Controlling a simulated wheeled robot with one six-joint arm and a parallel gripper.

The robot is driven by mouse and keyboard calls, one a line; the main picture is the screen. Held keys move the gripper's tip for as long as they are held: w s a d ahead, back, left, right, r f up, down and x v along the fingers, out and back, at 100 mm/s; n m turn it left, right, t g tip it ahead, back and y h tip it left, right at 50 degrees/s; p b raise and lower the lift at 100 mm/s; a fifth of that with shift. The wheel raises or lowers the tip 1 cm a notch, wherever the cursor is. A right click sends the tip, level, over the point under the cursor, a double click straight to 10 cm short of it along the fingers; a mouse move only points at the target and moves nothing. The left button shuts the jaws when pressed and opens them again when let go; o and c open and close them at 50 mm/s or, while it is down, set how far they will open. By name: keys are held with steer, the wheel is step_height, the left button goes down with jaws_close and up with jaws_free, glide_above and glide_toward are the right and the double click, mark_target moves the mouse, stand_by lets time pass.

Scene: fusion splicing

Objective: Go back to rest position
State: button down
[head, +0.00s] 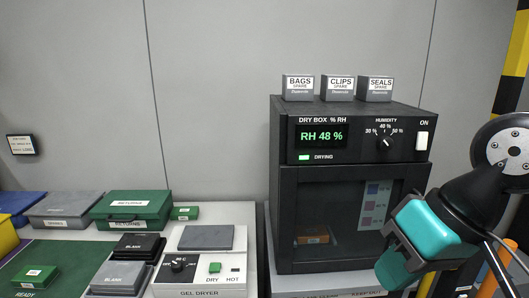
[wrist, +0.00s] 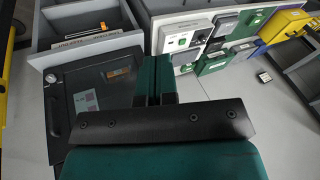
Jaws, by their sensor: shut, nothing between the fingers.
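My gripper (head: 398,268) is at the lower right in the head view, in front of the right side of the black dry box (head: 281,190). Its teal casing hangs down from my dark arm. In the wrist view the two green fingers of my gripper (wrist: 153,68) are together with nothing between them. The dry box front (wrist: 110,115) lies beside and beyond the fingers there. Its display reads RH 48 % and its door looks closed. A small orange-brown item (head: 312,237) shows behind the door window.
Three small boxes, bags (head: 298,88), clips (head: 340,89) and seals (head: 376,90), stand on the dry box. The gel dryer (head: 206,285), a green returns case (head: 130,210) and several other cases stand to the left. A yellow-black striped post (head: 514,55) is at the right edge.

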steer(key=s+n, duration=0.1)
steer(key=s+f+n+g, duration=0.1)
steer(key=s, duration=0.1)
steer(key=s+a+f+n, duration=0.1)
steer(key=s, duration=0.1)
steer(key=shift+s+n+g+h, duration=0.15)
steer(key=shift+n+g+h, duration=0.15)
steer(key=shift+n+g, duration=0.1)
